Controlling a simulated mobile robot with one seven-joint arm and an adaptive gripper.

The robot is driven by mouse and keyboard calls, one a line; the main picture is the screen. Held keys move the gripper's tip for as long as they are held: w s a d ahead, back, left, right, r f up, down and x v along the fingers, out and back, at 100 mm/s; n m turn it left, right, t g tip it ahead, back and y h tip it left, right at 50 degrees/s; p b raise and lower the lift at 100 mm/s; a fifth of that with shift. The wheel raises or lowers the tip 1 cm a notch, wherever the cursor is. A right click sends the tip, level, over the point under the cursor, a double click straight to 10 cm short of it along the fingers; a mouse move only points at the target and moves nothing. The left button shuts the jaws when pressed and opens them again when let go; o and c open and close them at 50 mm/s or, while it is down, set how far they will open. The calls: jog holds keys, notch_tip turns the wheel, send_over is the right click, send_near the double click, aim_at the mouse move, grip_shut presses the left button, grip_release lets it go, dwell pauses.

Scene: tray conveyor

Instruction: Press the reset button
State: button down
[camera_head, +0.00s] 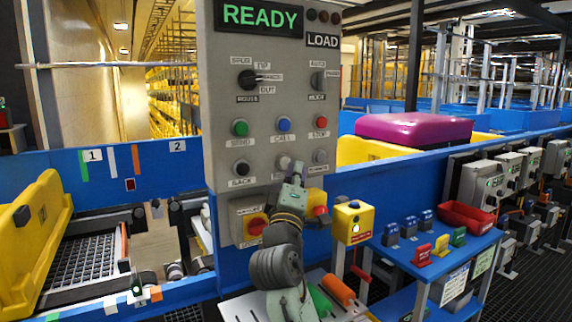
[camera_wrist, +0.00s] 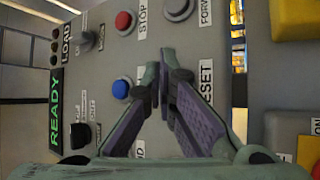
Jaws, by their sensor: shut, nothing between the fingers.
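A grey control panel (camera_head: 262,95) with a green READY display stands upright in the head view. The reset button (camera_head: 283,160) looks pale and sits in the middle of the lower row, under the blue CALL button (camera_head: 284,124). My gripper (camera_head: 297,167) is in front of the panel at this button and partly covers it and its label. In the wrist view the panel appears turned sideways. The fingers of my gripper (camera_wrist: 163,76) are shut and empty beside the RESET label (camera_wrist: 206,82), and they hide the button. I cannot tell whether they touch it.
Close by are the red STOP button (camera_head: 321,122), the BACK button (camera_head: 241,168) and the grey FORWARD button (camera_wrist: 179,8). Below the panel is a red-and-yellow emergency knob (camera_head: 257,224). A yellow button box (camera_head: 353,222) stands right of my arm. Yellow totes and conveyor lie left.

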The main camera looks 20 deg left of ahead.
jog(key=s+d, duration=0.1)
jog(key=d, duration=0.1)
jog(key=s+d, duration=0.2)
dwell(0.6)
dwell(0.6)
